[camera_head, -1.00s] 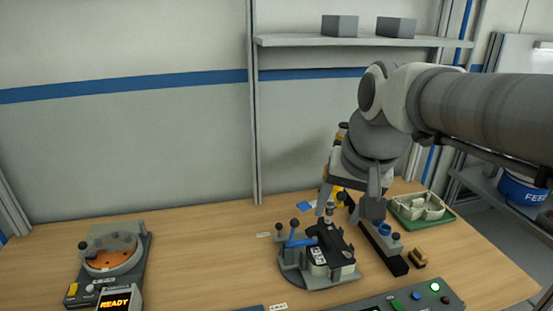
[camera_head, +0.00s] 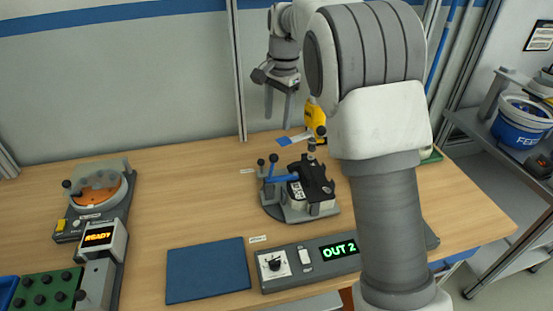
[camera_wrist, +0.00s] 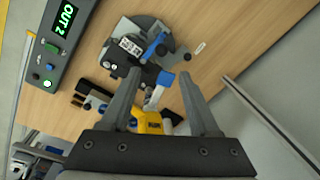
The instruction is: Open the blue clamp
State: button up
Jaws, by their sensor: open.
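The clamp fixture (camera_head: 300,208) stands on the wooden table, with a grey round base, a black top part and a white labelled block. Its blue clamp lever (camera_head: 283,178) lies roughly flat at the left of the black part. The lever also shows in the wrist view (camera_wrist: 154,46). Two dark-knobbed posts rise beside it. My gripper (camera_head: 278,116) is open and empty, raised above and behind the fixture, apart from it. In the wrist view, the fixture (camera_wrist: 172,38) lies beyond my two fingers.
A yellow tool (camera_head: 315,118) stands behind the fixture. A control panel reading OUT 2 (camera_head: 338,249) and a blue mat (camera_head: 207,270) lie in front. A READY device (camera_head: 99,236) is at left. Bare table lies left of the fixture.

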aim_at(272, 164)
jog(key=f, duration=0.6)
jog(key=w+a+f, duration=0.1)
jog(key=f, duration=1.1)
jog(key=shift+w+a, duration=0.2)
jog(key=shift+w, duration=0.1)
jog(key=shift+c, duration=0.4)
grip_shut()
